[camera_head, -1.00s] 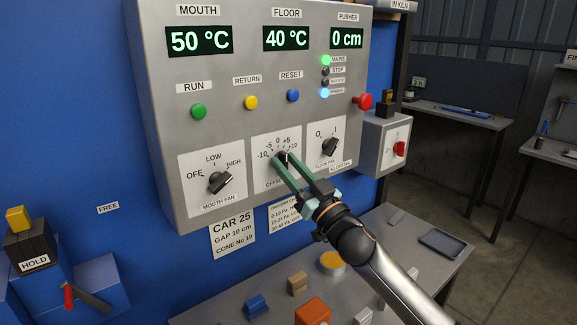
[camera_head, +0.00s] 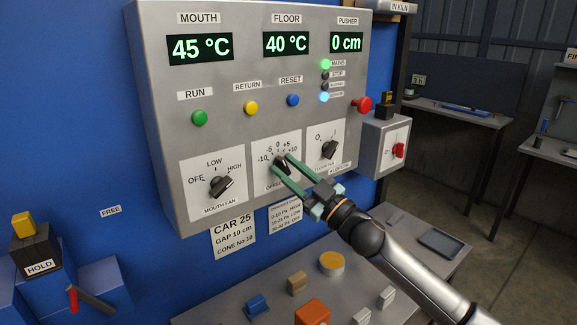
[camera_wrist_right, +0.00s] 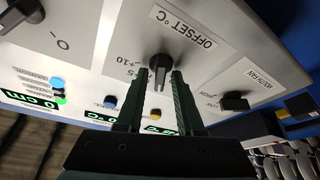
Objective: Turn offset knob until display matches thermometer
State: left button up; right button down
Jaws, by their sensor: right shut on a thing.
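The offset knob (camera_head: 282,165) is a black knob on a white plate with a scale from -10 to +10, low in the middle of the grey panel. My right gripper (camera_head: 281,161) is shut on it, with one green finger on each side; the right wrist view also shows the knob (camera_wrist_right: 159,72) between the fingers. The fingers partly hide its pointer in the head view. The MOUTH display (camera_head: 200,47) reads 45 °C and the FLOOR display (camera_head: 286,43) reads 40 °C. I cannot make out a thermometer. My left gripper is not in view.
The mouth fan knob (camera_head: 221,186) is left of the offset knob and the floor fan knob (camera_head: 329,149) right of it. Green, yellow and blue buttons sit above. A red stop button (camera_head: 362,105) juts from the panel's right side. Several small objects stand on the table below.

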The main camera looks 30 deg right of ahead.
jog(key=shift+n+y, duration=0.3)
jog(key=shift+n, duration=0.4)
jog(key=c, duration=0.9)
grip_release()
jog(key=shift+f, duration=0.1)
jog(key=shift+s+d+f, duration=0.1)
jog(key=shift+s, duration=0.15)
jog(key=v, duration=0.4)
jog(key=b+v, duration=0.1)
jog(key=v, duration=0.3)
jog(key=b+v, duration=0.1)
jog(key=v, duration=0.3)
jog(key=shift+r, duration=0.25)
jog(key=shift+d, duration=0.1)
